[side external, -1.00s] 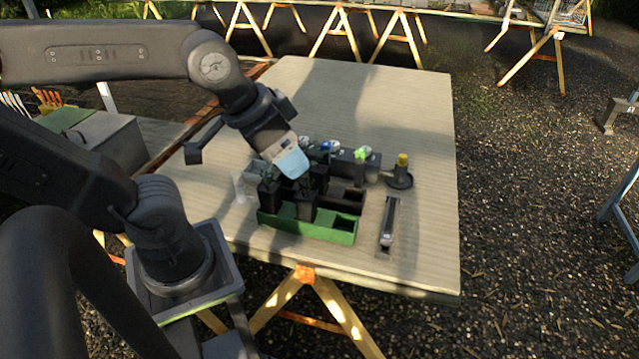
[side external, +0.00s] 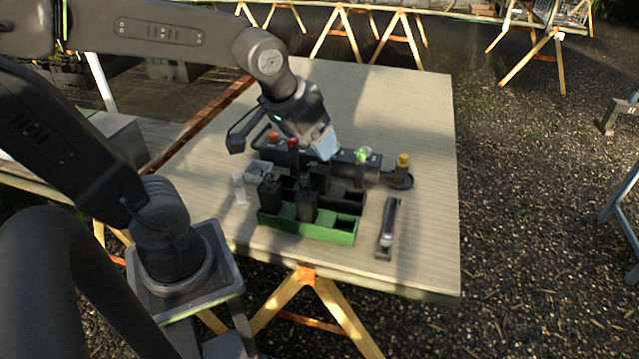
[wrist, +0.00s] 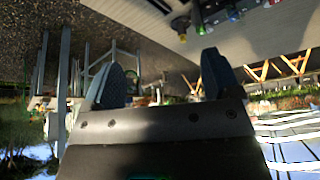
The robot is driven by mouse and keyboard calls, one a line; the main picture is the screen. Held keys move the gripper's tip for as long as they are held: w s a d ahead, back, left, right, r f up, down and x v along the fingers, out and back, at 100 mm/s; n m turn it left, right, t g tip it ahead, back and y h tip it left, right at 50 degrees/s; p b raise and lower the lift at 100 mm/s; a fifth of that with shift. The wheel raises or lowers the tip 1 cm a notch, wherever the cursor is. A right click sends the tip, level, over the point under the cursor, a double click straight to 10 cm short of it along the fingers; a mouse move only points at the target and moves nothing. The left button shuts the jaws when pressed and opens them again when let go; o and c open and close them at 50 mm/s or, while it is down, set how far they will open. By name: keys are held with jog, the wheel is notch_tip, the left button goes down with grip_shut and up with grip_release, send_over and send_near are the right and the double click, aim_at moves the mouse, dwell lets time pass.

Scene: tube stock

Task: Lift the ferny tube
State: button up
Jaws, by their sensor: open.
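The ferny tube, a green-capped one (side external: 361,155), stands upright at the right end of the dark rack (side external: 345,165). It also shows small near the top edge of the wrist view (wrist: 200,28). My gripper (side external: 324,150) is tilted above the middle of the rack, left of the green tube and apart from it. Its two pads, set wide apart with nothing between them, show in the wrist view (wrist: 163,80). An orange-capped tube (side external: 272,137) and a red-capped tube (side external: 293,143) stand to the left. A blue tube (wrist: 232,14) shows in the wrist view only.
A yellow-capped tube (side external: 403,161) stands in a round dark holder (side external: 399,180) right of the rack. A green tray (side external: 335,235) with black pots lies in front. A dark tool (side external: 388,228) lies to its right. The table's right and far areas are clear.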

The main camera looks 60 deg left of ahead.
jog(key=w+a+f+n+y, duration=0.1)
jog(key=w+a+f+n, duration=0.25)
jog(key=w+a, duration=0.2)
jog(key=n+g, duration=0.2)
jog(key=n, duration=0.1)
send_near(320, 167)
jog(key=shift+y, duration=0.4)
jog(key=x, duration=0.4)
jog(key=shift+w+d, duration=0.15)
jog(key=shift+d, duration=0.25)
jog(key=shift+s+x, duration=0.15)
jog(key=shift+x, duration=1.45)
jog(key=shift+s+x, duration=0.15)
jog(key=shift+x, duration=1.45)
jog(key=shift+f, duration=0.1)
jog(key=shift+c, duration=0.5)
jog(key=c, duration=1.4)
jog(key=shift+o, duration=0.2)
